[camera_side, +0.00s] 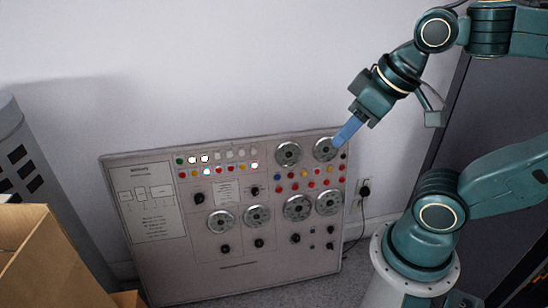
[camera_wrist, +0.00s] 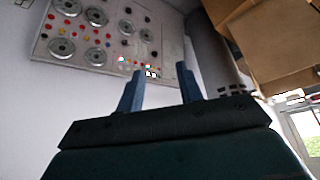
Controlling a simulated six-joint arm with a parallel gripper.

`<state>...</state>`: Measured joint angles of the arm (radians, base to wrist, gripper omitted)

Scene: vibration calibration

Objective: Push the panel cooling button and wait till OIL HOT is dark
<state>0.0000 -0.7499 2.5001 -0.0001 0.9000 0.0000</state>
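The grey control panel (camera_side: 240,272) leans against the wall in the side view, with dials, knobs and coloured buttons. It shows at the upper left of the wrist view (camera_wrist: 88,70). Several white lamps (camera_side: 204,158) near its top glow; a bright cluster (camera_wrist: 150,71) also shows in the wrist view. The labels are too small to read, so I cannot tell which lamp is OIL HOT or which button is cooling. My gripper (camera_side: 338,142) is at the panel's upper right, overlapping the top right dial (camera_side: 324,150); contact is unclear. Its two blue fingers (camera_wrist: 160,70) are apart and empty.
A cardboard box (camera_side: 40,262) stands at the lower left, beside a grey cylinder with dark slots (camera_side: 25,150). A wall socket with a plugged cable (camera_side: 363,190) is right of the panel. The wall above the panel is clear.

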